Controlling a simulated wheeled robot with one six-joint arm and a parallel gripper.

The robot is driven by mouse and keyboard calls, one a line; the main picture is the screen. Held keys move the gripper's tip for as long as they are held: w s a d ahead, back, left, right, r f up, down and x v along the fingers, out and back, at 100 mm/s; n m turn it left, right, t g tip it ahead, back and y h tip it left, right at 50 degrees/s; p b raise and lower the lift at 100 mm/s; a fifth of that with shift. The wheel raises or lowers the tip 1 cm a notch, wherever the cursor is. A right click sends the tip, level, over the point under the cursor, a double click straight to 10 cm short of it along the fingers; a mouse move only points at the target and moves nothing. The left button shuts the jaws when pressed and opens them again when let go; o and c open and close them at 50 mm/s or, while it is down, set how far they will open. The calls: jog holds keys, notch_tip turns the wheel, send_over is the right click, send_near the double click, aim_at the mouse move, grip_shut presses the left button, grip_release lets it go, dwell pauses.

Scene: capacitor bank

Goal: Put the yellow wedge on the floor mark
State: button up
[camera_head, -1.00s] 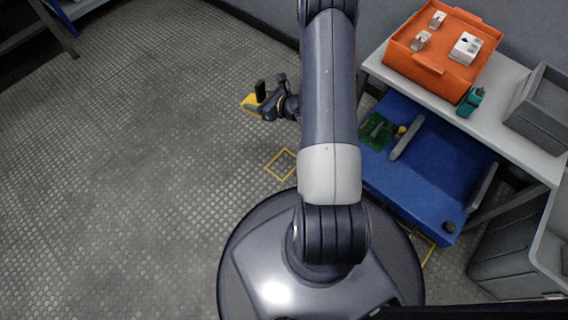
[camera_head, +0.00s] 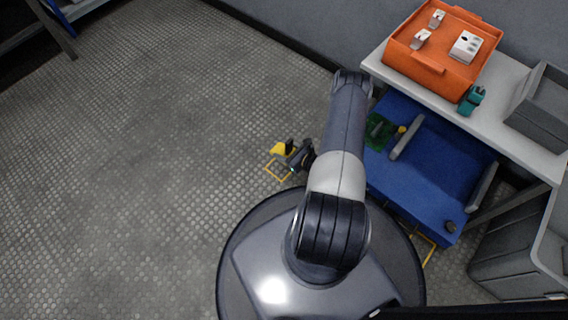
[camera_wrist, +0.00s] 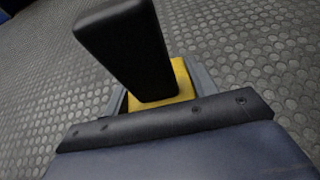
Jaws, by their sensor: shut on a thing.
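The yellow wedge (camera_head: 281,149) is held in my gripper (camera_head: 291,151), just above or at the far part of the floor mark. I cannot tell whether the wedge touches the floor. In the wrist view the wedge (camera_wrist: 166,84) shows between the fingers of my gripper (camera_wrist: 160,92), with a black upright block in front of it. The floor mark (camera_head: 268,169) is a yellow square outline on the grey studded floor. Part of its outline is hidden behind the wedge and gripper in the head view.
A blue cart (camera_head: 440,175) stands right of my arm, with a green board (camera_head: 379,132) on it. Behind it a grey bench (camera_head: 508,133) carries an orange tray (camera_head: 440,73), a teal item (camera_head: 471,101) and a grey bin (camera_head: 545,108). The floor to the left is clear.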

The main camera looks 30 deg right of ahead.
notch_tip(320, 180, down, 8)
jog(key=b, duration=0.3)
jog(key=shift+f, duration=0.15)
jog(key=o, duration=1.3)
